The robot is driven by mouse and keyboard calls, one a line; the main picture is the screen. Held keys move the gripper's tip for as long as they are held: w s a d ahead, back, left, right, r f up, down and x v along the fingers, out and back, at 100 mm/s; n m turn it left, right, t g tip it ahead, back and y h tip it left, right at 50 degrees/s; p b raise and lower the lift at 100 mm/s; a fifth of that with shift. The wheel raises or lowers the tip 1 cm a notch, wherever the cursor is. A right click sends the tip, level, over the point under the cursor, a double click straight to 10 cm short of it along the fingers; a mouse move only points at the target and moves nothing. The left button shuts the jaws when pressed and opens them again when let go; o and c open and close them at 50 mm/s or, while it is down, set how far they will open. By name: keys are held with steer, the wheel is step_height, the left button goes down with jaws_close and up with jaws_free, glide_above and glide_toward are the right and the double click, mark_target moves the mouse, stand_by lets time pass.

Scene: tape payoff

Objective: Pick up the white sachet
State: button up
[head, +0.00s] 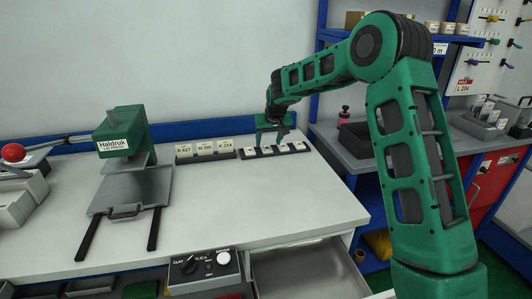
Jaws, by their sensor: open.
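Several small white pieces that look like sachets (300,146) sit in a row in a low black tray (312,151) towards the back right of the white bench. They are small, and I cannot tell which one is the white sachet of the task. My green gripper (270,142) is open and points down over the tray, above its middle pieces. It partly hides the back of the tray. I see nothing between its fingers, and I cannot tell whether the fingertips touch any piece.
A dark rack with labelled cards (205,150) stands just left of the tray. A green Haldruk press (127,150) stands further left. A knob panel (205,268) and an open drawer (305,272) are at the bench front. The bench (270,205) before the tray is clear.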

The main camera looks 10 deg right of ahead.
mark_target(267, 148)
steer(key=x, duration=0.4)
steer(key=shift+f, duration=0.1)
steer(key=shift+s, duration=0.1)
steer(key=c, duration=1.1)
steer(key=shift+c, duration=0.2)
